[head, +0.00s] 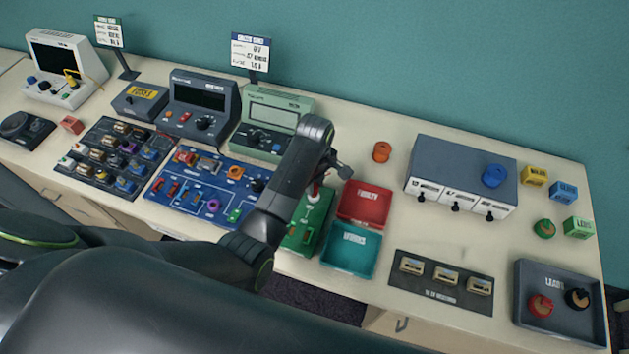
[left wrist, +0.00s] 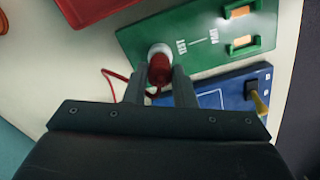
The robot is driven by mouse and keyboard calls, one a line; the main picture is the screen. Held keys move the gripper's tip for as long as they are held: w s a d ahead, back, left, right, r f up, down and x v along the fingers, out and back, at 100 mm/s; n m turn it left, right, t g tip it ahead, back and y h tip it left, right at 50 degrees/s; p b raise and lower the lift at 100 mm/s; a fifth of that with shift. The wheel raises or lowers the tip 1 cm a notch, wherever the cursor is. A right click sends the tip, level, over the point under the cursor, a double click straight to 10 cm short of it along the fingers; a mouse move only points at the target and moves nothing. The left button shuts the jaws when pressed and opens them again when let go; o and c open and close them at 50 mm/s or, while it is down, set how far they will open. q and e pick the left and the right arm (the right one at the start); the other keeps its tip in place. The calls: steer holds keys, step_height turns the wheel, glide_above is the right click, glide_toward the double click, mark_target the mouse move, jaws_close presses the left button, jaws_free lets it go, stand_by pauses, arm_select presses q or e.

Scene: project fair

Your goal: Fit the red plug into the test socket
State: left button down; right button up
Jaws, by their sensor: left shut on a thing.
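My left gripper (head: 330,174) is over the far end of the green test board (head: 303,238). In the left wrist view its two fingers (left wrist: 160,88) are closed on the red plug (left wrist: 158,70), with a red lead trailing to the left. The plug lines up with the pale round test socket (left wrist: 160,51) on the green board (left wrist: 207,32), beside the printed word TEST. The plug overlaps the socket ring, and I cannot tell how deep it sits. In the head view the arm and fingers hide most of the plug. My right gripper is out of view.
A red tray (head: 365,204) and a teal tray (head: 350,250) stand just right of the board. A blue circuit board (head: 180,203) lies on its left. A green meter (head: 271,113) stands behind. Bare tabletop lies around the orange ring (head: 381,152).

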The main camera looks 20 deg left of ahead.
arm_select(q)
steer(key=shift+f, duration=0.6)
stand_by(0.3)
steer(key=c, duration=1.1)
jaws_free()
steer(key=shift+o, duration=0.3)
steer(key=o, duration=0.4)
steer(key=shift+r, duration=4)
